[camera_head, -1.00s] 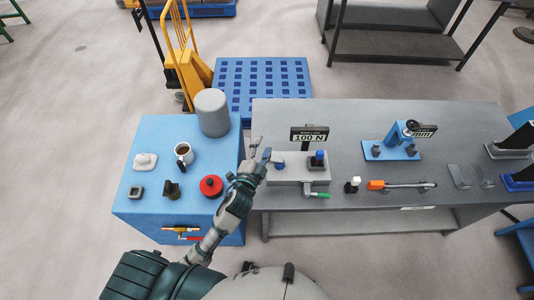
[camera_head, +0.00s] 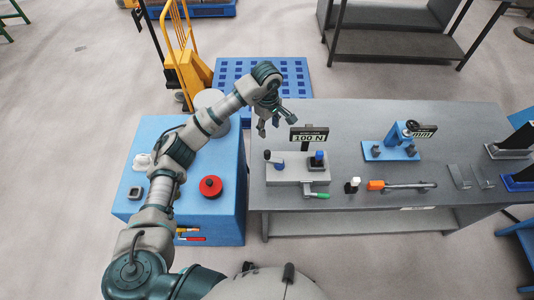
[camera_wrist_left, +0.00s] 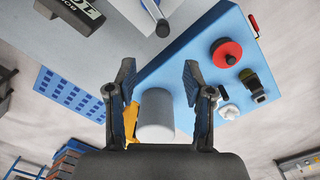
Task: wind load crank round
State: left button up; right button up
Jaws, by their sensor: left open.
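A grey test fixture (camera_head: 300,174) stands on the grey bench under a sign reading 100 N (camera_head: 309,135). A small crank with a green handle (camera_head: 317,195) sticks out at its front right. A dark lever (camera_head: 272,158) stands on its left end, and a blue knob (camera_head: 318,156) on its right. My left gripper (camera_head: 277,124) is open and empty in the air, above and behind the fixture's left end. In the left wrist view my gripper (camera_wrist_left: 158,75) has its fingers spread with nothing between them. A lever end (camera_wrist_left: 160,22) shows beyond it. My right gripper is not in view.
A blue table (camera_head: 228,190) at the left holds a red round part (camera_head: 210,186) and a grey canister (camera_wrist_left: 155,115). A torque-wrench-like tool (camera_head: 400,185), a white-topped part (camera_head: 353,184) and a blue gauge stand (camera_head: 392,148) are right of the fixture.

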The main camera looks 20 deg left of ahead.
aim_at(268, 152)
pick_arm(q)
notch_tip(268, 152, down, 17)
jog(key=shift+a+f+p, duration=0.1)
jog(key=shift+a+p, duration=0.05)
jog(key=shift+p, duration=0.7)
jog(key=shift+c, duration=0.3)
grip_shut()
